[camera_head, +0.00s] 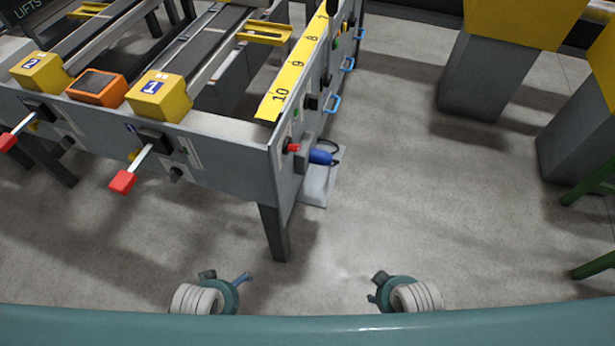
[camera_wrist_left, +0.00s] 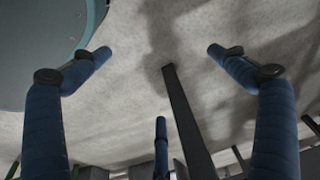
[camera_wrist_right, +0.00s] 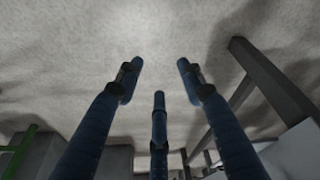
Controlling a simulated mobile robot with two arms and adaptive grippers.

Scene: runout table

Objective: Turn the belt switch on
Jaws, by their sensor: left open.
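The grey runout table (camera_head: 215,148) fills the upper left of the head view. Two red-tipped levers, a left one (camera_head: 10,139) and a right one (camera_head: 124,181), stick out of its front. A red knob (camera_head: 293,148) and a blue plug-like part (camera_head: 320,157) sit near the front right corner. I cannot tell which control is the belt switch, nor its setting. My left gripper (camera_head: 226,277) is open and empty, low in front of the table; its spread fingers show in the left wrist view (camera_wrist_left: 158,50). My right gripper (camera_head: 374,287) is also open and empty, further right; it shows in the right wrist view (camera_wrist_right: 160,62).
Yellow blocks marked 2 (camera_head: 40,72) and 1 (camera_head: 160,97) flank an orange block (camera_head: 97,88). A table leg (camera_head: 273,232) stands at the near corner. Yellow-topped grey pedestals (camera_head: 490,80) and a green frame (camera_head: 590,190) are at right. The floor between is clear.

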